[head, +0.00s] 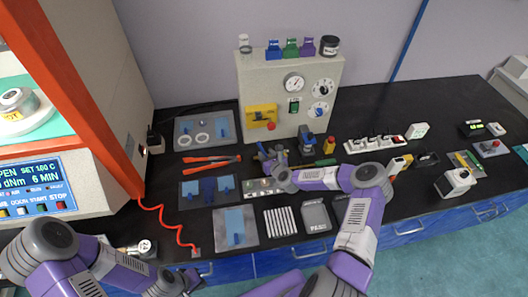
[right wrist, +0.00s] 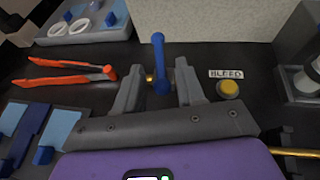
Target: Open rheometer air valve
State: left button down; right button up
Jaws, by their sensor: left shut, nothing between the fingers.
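The air valve shows in the right wrist view as a blue lever (right wrist: 158,62) standing upright on a brass fitting (right wrist: 150,79). My right gripper (right wrist: 158,82) is open, with one finger on each side of the lever and visible gaps between. In the head view my right gripper (head: 268,160) is at the bench in front of the beige panel and largely hides the valve. My left gripper (head: 185,283) is low at the front edge of the bench, shut and empty, partly cut off by the frame.
A yellow button with a BLEED label (right wrist: 227,73) sits right of the lever. Orange-handled pliers (head: 210,163) lie to the left. The beige gauge panel (head: 285,90) stands behind. Trays and small parts crowd the bench.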

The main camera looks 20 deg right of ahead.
aim_at(263, 151)
jog(key=shift+x, duration=1.5)
jog(key=shift+s, duration=0.1)
grip_shut()
